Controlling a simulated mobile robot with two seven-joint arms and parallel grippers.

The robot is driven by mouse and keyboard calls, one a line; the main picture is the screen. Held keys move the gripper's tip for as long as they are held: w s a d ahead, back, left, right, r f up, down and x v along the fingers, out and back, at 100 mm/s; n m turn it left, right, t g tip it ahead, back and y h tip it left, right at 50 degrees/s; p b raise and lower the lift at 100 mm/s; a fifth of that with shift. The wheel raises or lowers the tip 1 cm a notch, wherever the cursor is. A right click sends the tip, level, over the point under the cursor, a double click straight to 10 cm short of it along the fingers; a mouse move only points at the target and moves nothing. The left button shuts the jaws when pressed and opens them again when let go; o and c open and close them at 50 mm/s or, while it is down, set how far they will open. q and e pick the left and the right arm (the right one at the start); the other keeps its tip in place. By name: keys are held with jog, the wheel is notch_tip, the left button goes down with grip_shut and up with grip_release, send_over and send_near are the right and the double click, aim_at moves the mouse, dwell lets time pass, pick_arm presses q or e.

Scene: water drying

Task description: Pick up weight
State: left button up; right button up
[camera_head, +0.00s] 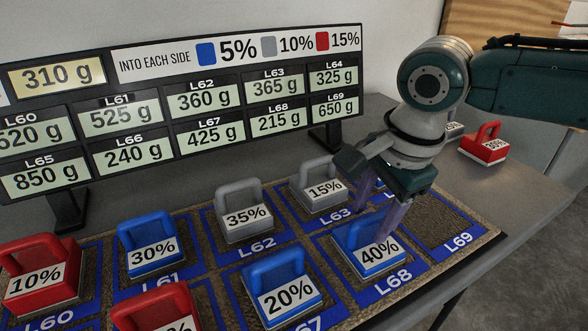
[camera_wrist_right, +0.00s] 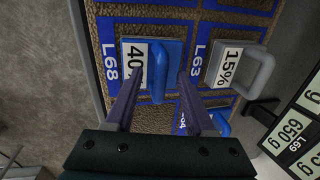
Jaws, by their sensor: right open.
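The blue 40% weight (camera_head: 366,262) sits on the L68 space of the brown mat, its handle upright. In the right wrist view the same blue weight (camera_wrist_right: 170,56) lies between my fingers. My right gripper (camera_head: 373,218) is open, pointing down over this weight. Its two purple fingers (camera_wrist_right: 158,78) stand on either side of the blue handle; I cannot tell whether they touch it. Other weights stand on the mat: grey 15% (camera_head: 322,199) at L63, grey 35% (camera_head: 241,225) at L62, blue 20% (camera_head: 284,301), blue 30% (camera_head: 152,262) and red 10% (camera_head: 40,291). My left gripper is not in view.
A display board (camera_head: 190,100) with gram readings stands behind the mat. The L69 space (camera_head: 437,222) is empty. A red weight (camera_head: 484,148) and a grey weight stand on the grey table at the far right. Another blue weight (camera_wrist_right: 222,123) is partly hidden beside my finger.

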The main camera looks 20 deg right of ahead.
jog(key=shift+w+f, duration=0.2)
jog(key=shift+f, duration=0.65)
jog(key=shift+c, duration=0.3)
grip_shut()
dwell(0.4)
